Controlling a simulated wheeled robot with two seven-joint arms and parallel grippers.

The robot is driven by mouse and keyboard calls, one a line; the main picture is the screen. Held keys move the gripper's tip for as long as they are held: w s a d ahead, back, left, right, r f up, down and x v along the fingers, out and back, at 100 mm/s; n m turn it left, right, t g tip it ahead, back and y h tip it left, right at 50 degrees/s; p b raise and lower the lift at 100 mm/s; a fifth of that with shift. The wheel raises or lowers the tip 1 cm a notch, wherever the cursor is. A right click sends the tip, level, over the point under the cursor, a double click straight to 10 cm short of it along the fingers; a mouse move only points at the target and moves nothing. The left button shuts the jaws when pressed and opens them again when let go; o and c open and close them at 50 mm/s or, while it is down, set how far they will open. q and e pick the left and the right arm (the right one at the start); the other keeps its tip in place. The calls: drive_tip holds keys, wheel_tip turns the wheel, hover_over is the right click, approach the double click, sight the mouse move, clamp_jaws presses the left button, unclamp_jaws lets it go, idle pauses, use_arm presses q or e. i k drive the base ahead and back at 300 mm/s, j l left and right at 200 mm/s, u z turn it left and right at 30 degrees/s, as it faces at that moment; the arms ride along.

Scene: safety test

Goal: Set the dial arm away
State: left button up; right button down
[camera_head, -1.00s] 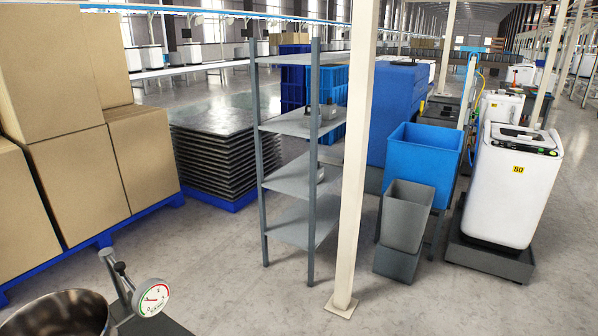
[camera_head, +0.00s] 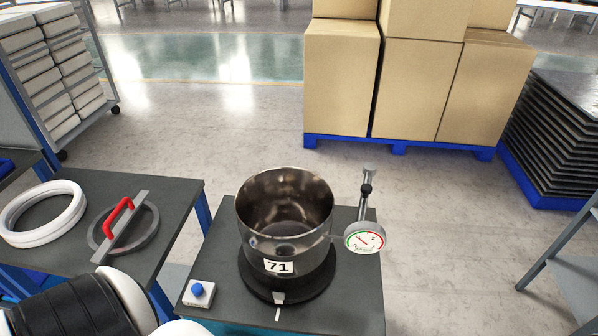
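The dial arm (camera_head: 366,190) stands beside the right side of a steel pot (camera_head: 285,205). It has a grey upright bar with a black knob, and a round white dial (camera_head: 365,237) with a green and red scale at its near end. The dial sits just right of the pot's wall; whether it touches the pot I cannot tell. The pot is open, looks empty, bears the label 71 and stands on a black round base (camera_head: 288,286) on a dark table (camera_head: 350,310). Neither of my grippers shows in the head view.
A blue button box (camera_head: 199,292) sits left of the pot. A dark table (camera_head: 140,190) on the left holds white rings (camera_head: 42,213) and a grey ring with a red-handled bar (camera_head: 124,226). Cartons (camera_head: 340,75) stand behind. A shelf rack (camera_head: 575,275) is at right.

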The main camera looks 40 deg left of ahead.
sight(364, 237)
drive_tip(key=i+u, duration=0.15)
drive_tip(key=u, duration=0.25)
drive_tip(key=i+l+u, duration=0.15)
drive_tip(key=u, duration=0.2)
drive_tip(key=i+l+u, duration=0.15)
drive_tip(key=u, duration=0.25)
drive_tip(key=i+l+u, duration=0.1)
drive_tip(key=u, duration=0.3)
drive_tip(key=l, duration=0.1)
